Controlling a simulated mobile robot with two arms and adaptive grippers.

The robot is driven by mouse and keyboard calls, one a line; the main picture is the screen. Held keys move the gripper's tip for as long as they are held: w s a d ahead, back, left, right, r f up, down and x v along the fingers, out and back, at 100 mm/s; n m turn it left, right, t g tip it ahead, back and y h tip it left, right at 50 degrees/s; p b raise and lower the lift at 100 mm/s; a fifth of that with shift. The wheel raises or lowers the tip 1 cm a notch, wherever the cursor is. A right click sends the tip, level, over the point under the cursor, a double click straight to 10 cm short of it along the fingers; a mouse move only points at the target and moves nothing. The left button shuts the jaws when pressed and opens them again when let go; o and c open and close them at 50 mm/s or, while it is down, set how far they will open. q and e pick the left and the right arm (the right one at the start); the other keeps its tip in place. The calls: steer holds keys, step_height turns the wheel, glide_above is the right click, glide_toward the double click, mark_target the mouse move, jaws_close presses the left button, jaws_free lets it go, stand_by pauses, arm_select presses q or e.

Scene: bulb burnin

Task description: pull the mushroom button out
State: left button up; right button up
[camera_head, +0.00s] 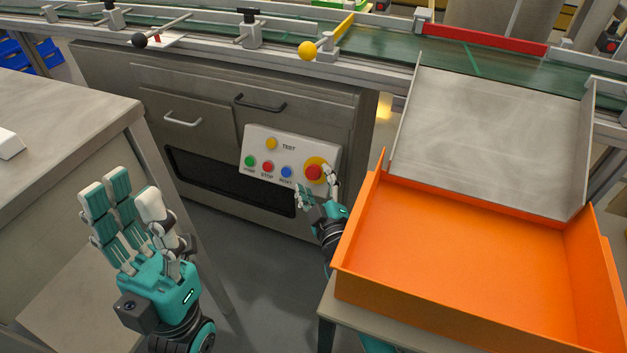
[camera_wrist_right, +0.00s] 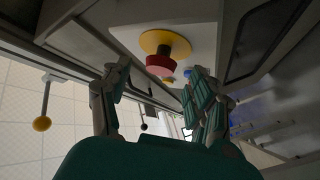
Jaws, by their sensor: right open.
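The red mushroom button (camera_head: 314,172) sits on a yellow round base at the right end of the pale control panel (camera_head: 262,143). In the right wrist view the button (camera_wrist_right: 160,62) stands out from its yellow disc, ahead of the fingers. My right gripper (camera_head: 317,189) is open just below and in front of the button, its fingers on either side; no contact can be made out. It also shows in the right wrist view (camera_wrist_right: 160,98). My left gripper (camera_head: 135,215) is open, empty and raised at the lower left, well away from the panel.
The panel also has green (camera_head: 249,161), red stop (camera_head: 267,167), blue (camera_head: 286,172) and yellow test (camera_head: 271,143) buttons. An orange tray (camera_head: 470,250) stands close to the right of my right arm. A table (camera_head: 60,130) is at the left. A conveyor (camera_head: 380,45) runs behind.

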mark_target(314, 171)
steer(key=shift+x, duration=1.3)
jaws_close()
